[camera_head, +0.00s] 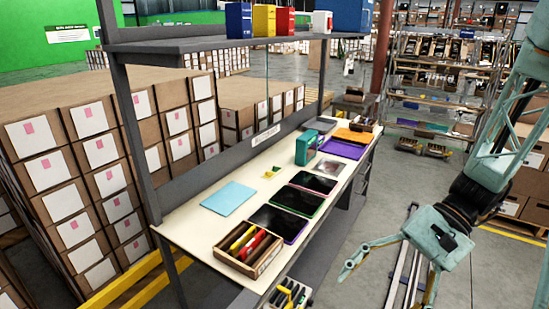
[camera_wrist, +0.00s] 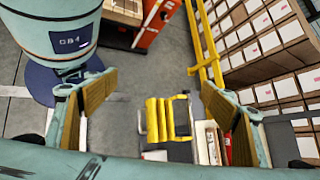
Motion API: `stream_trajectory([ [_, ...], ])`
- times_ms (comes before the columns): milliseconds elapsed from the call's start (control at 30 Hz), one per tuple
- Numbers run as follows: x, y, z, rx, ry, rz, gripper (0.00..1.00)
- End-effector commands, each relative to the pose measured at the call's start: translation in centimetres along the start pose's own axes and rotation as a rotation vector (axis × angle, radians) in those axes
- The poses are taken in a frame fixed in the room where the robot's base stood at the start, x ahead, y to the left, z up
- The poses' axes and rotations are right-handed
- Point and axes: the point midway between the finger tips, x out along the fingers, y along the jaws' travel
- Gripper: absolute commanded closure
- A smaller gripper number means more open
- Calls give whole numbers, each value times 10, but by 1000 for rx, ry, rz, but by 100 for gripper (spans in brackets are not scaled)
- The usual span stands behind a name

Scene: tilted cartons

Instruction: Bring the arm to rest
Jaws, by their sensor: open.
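My gripper (camera_head: 388,284) hangs at the lower right of the head view, to the right of the workbench (camera_head: 185,229) and apart from it. Its fingers are spread wide, with nothing between them. In the wrist view my gripper (camera_wrist: 157,82) shows its two yellowish finger pads well apart, with the grey floor beyond them. My arm comes down from the upper right in the head view.
The bench holds a wooden tray (camera_head: 222,257) of coloured items, several tablets and a teal box (camera_head: 306,148). Coloured boxes stand on the shelf (camera_head: 215,43) above. Stacked cartons (camera_head: 90,120) fill the left. A rail (camera_head: 402,270) runs along the floor beside the gripper.

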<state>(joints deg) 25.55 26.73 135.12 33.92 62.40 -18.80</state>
Motion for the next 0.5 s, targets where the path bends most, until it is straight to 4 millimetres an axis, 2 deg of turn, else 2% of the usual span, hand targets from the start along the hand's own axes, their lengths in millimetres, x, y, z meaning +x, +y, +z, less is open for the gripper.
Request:
stream_trajectory([
  [500, -20, -9, 43, -117, 114, 136, 24],
])
